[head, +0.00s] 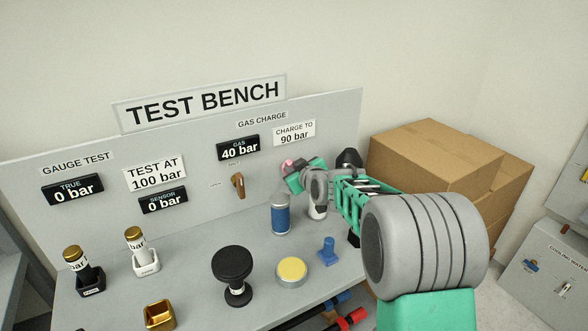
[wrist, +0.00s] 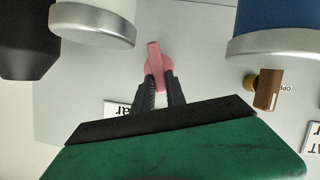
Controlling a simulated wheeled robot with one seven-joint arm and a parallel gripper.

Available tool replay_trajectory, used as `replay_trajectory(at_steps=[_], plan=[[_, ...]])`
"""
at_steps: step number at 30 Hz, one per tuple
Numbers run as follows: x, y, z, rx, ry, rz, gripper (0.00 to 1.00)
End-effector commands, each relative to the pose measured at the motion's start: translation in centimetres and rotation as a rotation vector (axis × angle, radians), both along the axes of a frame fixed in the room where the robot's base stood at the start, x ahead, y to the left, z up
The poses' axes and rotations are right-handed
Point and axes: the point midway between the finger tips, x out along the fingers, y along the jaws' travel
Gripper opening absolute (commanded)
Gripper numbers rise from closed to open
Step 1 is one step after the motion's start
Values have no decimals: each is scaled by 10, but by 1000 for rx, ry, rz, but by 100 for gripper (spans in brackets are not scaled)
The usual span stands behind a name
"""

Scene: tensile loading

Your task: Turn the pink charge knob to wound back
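The pink charge knob (wrist: 154,58) is a round disc with a raised bar, on the grey panel in the wrist view. Its bar stands nearly upright there, leaning slightly left at the top. In the head view only a bit of the pink knob (head: 287,163) shows past my gripper. My gripper (wrist: 159,82) is at the knob, its two dark fingers close on either side of the bar's lower end. It looks shut on the bar; the contact itself is partly hidden.
A blue cylinder (head: 280,216) stands below left of my gripper. A brown handle (head: 238,185) sticks out of the panel to the left. A black knob-topped part (head: 232,264), a yellow-topped disc (head: 292,270) and a blue part (head: 327,250) stand on the bench. Cardboard boxes (head: 425,148) are at right.

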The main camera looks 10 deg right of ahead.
Motion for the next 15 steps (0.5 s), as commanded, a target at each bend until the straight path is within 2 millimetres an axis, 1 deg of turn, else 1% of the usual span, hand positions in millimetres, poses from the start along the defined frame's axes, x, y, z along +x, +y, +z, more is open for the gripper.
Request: replay_trajectory(at_steps=[1,5,15], plan=[[0,0,0,0,0,0,10],[0,0,0,0,0,0,0],[0,0,0,0,0,0,0]])
